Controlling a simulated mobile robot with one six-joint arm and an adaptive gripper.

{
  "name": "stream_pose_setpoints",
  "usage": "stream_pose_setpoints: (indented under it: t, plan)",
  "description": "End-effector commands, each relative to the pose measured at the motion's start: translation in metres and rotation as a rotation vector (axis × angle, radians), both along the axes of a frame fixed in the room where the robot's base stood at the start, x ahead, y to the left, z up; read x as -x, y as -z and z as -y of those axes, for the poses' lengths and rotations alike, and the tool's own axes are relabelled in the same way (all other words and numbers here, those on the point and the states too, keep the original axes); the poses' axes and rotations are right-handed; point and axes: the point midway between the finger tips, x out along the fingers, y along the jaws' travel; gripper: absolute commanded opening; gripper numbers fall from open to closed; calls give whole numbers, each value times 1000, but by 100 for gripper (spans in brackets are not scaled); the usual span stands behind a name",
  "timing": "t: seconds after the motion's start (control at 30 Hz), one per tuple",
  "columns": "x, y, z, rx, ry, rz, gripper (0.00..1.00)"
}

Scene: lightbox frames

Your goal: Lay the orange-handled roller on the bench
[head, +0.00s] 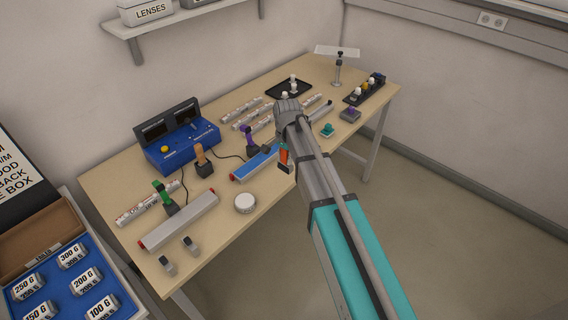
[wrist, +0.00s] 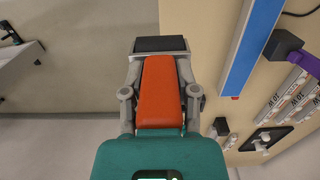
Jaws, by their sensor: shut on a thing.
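The orange-handled roller shows its orange handle (wrist: 159,92) and a dark block at its far end in the wrist view. My gripper (wrist: 160,72) is shut on the handle, one finger along each side. In the head view the roller's orange handle (head: 284,155) hangs below my wrist, partly hidden by my arm. The bench (head: 107,190) is a tan table; its bare top also shows in the wrist view (wrist: 205,55). In the wrist view the roller overlaps the bench's edge, with floor to the left. I cannot tell its height above the top.
Beside the roller lies a blue-topped rail (head: 252,165) with red ends. A grey rail (head: 182,221), a white disc (head: 245,204), a green-handled piece (head: 165,200) and a blue console (head: 180,148) stand further left. A teal-topped piece (head: 327,130) stands right. Bare bench shows near the front edge.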

Motion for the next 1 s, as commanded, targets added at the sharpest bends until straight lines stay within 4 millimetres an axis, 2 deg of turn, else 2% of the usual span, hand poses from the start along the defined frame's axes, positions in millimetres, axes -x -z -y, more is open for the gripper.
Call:
stream_pose_setpoints:
  t: [0.03, 0.2, 0.6, 1.0]
  plan:
    - [-14, 8, -2, 0, 0, 0, 0]
    - [-38, 22, -5, 0, 0, 0, 0]
    - [-66, 58, -8, 0, 1, 0, 0]
    - [-73, 64, -8, 0, 2, 0, 0]
